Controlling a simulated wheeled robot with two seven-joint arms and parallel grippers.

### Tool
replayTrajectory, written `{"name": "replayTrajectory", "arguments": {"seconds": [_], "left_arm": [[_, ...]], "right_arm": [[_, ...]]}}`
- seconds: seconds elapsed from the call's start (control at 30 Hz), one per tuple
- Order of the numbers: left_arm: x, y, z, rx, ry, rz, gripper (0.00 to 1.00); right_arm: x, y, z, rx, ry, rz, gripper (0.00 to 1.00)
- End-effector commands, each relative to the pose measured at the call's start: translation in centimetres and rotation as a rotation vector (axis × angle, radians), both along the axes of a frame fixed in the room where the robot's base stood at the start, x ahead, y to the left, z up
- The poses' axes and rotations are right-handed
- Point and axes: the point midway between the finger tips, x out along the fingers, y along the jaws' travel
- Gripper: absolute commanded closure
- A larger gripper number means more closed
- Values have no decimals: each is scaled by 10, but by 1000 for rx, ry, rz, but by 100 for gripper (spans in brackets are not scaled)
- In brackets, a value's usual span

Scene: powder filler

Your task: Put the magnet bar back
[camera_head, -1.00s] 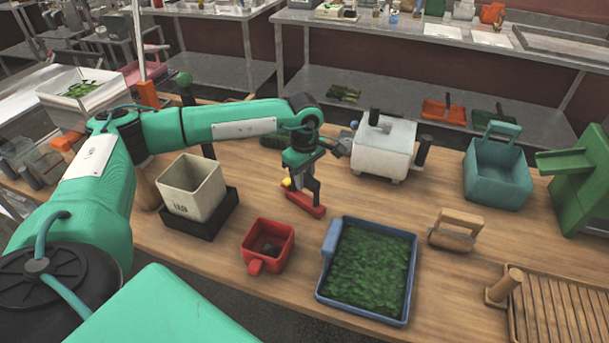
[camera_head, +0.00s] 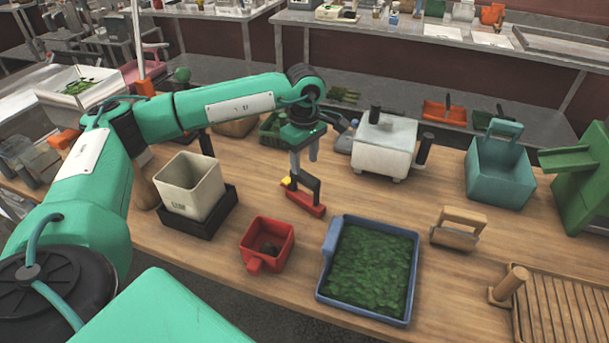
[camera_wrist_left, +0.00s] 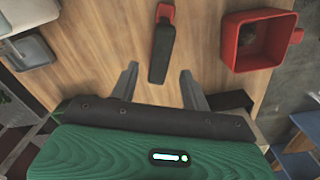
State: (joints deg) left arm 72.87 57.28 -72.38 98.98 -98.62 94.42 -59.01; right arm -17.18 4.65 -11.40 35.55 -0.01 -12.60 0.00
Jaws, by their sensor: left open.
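The magnet bar (camera_head: 304,202) has a red base, a dark upright handle and a small yellow spot at its left end. It rests on the wooden table behind the red scoop. In the left wrist view the bar (camera_wrist_left: 162,50) shows from above as a dark handle with a red end. My left gripper (camera_head: 304,165) is open and empty above the bar, fingers pointing down and apart from the handle. Its two fingers also show in the left wrist view (camera_wrist_left: 159,72), with the bar beyond the gap between them. My right gripper is out of view.
A red scoop box (camera_head: 267,243) and a blue tray of green material (camera_head: 412,266) stand in front. A cream bin in a black tray (camera_head: 180,218) is left, a white device (camera_head: 383,150) behind right. A wooden-handled block (camera_head: 456,232) stands right of the tray.

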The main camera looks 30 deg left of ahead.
Motion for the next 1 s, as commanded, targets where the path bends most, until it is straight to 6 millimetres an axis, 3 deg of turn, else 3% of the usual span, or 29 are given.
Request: {"name": "replayTrajectory", "arguments": {"seconds": [0.2,0.4,1.0], "left_arm": [[1,0,42,-1,-3,-1,53],[0,0,62,0,0,-1,53],[0,0,65,0,1,-1,53]], "right_arm": [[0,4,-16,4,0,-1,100],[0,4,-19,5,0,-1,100],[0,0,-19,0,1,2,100]]}}
